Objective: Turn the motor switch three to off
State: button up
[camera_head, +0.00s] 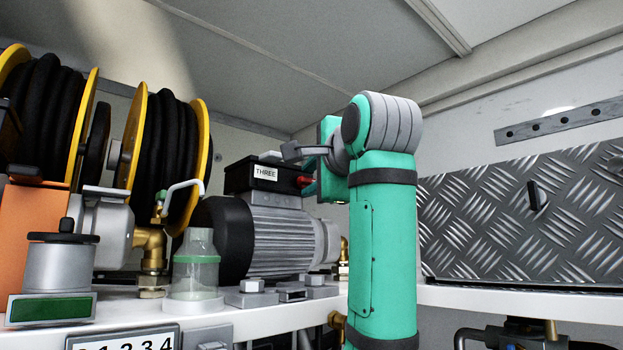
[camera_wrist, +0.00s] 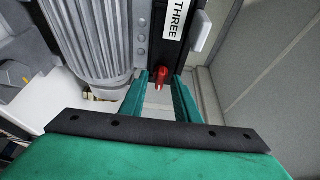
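The motor (camera_head: 280,235) has a black box (camera_head: 243,175) on top with a white label reading THREE. A red switch (camera_head: 305,181) sits on the box's right end. In the wrist view the red switch (camera_wrist: 161,73) is on the black box's end, below the THREE label (camera_wrist: 175,20), with a pale tip pointing down. My gripper (camera_wrist: 161,78) has two green fingers, open and apart, with the switch showing between their tips. Whether a finger touches it I cannot tell. In the head view my arm partly hides the fingers and the area right of the switch.
Hose reels (camera_head: 165,150) with yellow rims stand at the left. A clear cup (camera_head: 195,265) and brass fittings stand on the white shelf (camera_head: 470,298). A checker-plate metal box (camera_head: 530,220) is at the right. A wall is close beyond the motor's end.

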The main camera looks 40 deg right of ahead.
grip_shut()
jog(key=shift+f+n, duration=0.1)
jog(key=shift+n, duration=0.2)
jog(key=n, duration=0.1)
jog(key=n+t, duration=0.1)
jog(key=n, duration=0.1)
jog(key=shift+d+f+n+t, duration=0.1)
jog(key=shift+f+n+t, duration=0.2)
jog(key=shift+n, duration=0.1)
jog(key=n+t+y, duration=0.1)
jog(key=n, duration=0.3)
jog(key=shift+d+f, duration=0.1)
jog(key=shift+d+f+n+t+y, duration=0.1)
jog(key=shift+n+t+y, duration=0.35)
jog(key=shift+n+y, duration=1.25)
jog(key=shift+d+r+n+t+y, duration=0.15)
jog(key=shift+n+t+y, duration=0.25)
jog(key=shift+n, duration=2.55)
jog(key=shift+d+f+n+t+y, duration=0.15)
jog(key=shift+n+t+y, duration=0.6)
jog(key=shift+n, duration=1.6)
jog(key=shift+g+y, duration=0.3)
jog(key=shift+y, duration=0.15)
